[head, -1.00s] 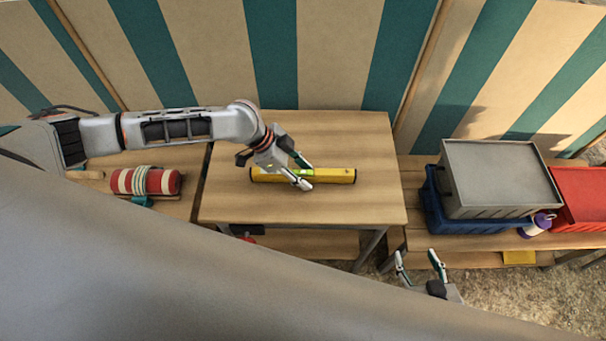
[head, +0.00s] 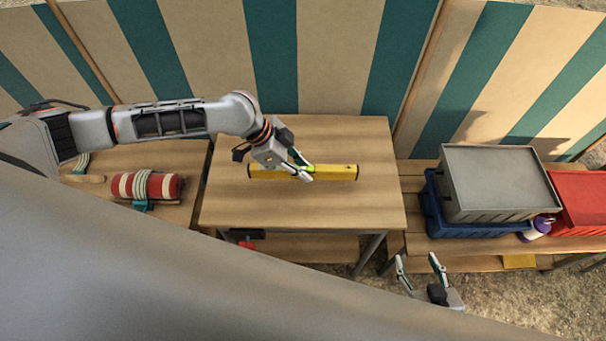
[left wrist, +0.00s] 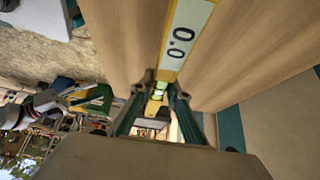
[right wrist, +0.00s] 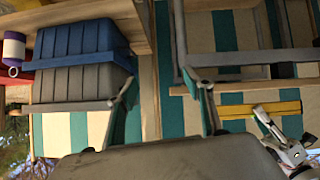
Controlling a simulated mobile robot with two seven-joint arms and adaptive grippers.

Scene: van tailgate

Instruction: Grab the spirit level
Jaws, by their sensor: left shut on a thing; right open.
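The yellow spirit level (head: 335,172) is above the wooden table (head: 240,205) in the head view, lying crosswise. My left gripper (head: 305,170) is shut on it near its middle. In the left wrist view the level (left wrist: 188,30) runs between the fingers, with a pale "0.0" display and a green vial. Whether it touches the table is hard to tell. My right gripper (head: 418,265) is open and empty, low in front of the right bench. The right wrist view shows its two fingers apart, with the level (right wrist: 265,110) far off at the right.
On the right bench stand a grey crate (head: 500,180) on a blue crate (head: 440,215), a red crate (head: 580,195) and a purple-and-white bottle (head: 537,228). On the left bench lies a red-and-cream striped roll (head: 147,185). The table around the level is clear.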

